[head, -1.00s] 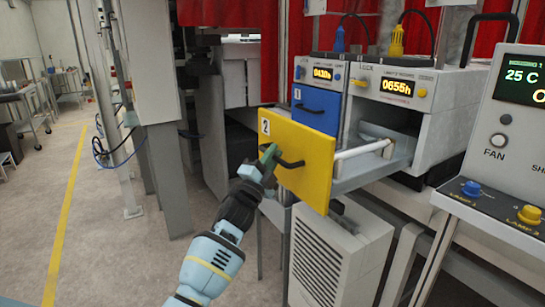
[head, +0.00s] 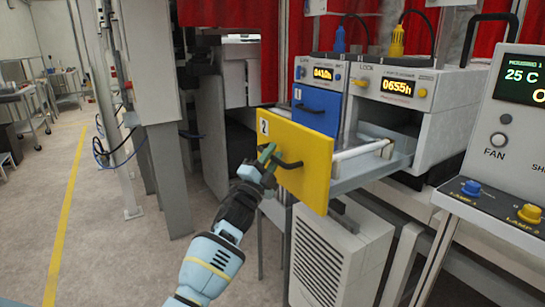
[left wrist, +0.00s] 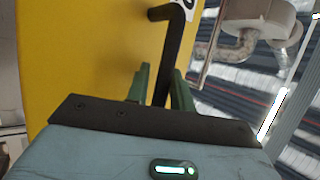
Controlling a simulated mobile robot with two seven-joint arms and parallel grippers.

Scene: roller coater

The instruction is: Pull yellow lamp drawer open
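The yellow lamp drawer (head: 310,178), marked 2, stands pulled out of its housing, with its side rail and grey interior showing behind the front. Its black bar handle (head: 291,164) is on the yellow front. My left gripper (head: 268,154) is at the left end of this handle. In the left wrist view, the black handle (left wrist: 172,45) passes between the two green fingers (left wrist: 161,88), with a small gap on the left side, so the gripper looks open around it. My right gripper is not in view.
A closed blue drawer (head: 316,108) marked 1 is beside the yellow one. A grey vented unit (head: 330,255) stands below. A control panel (head: 510,130) with lamp knobs is at the right. The floor at the left is clear.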

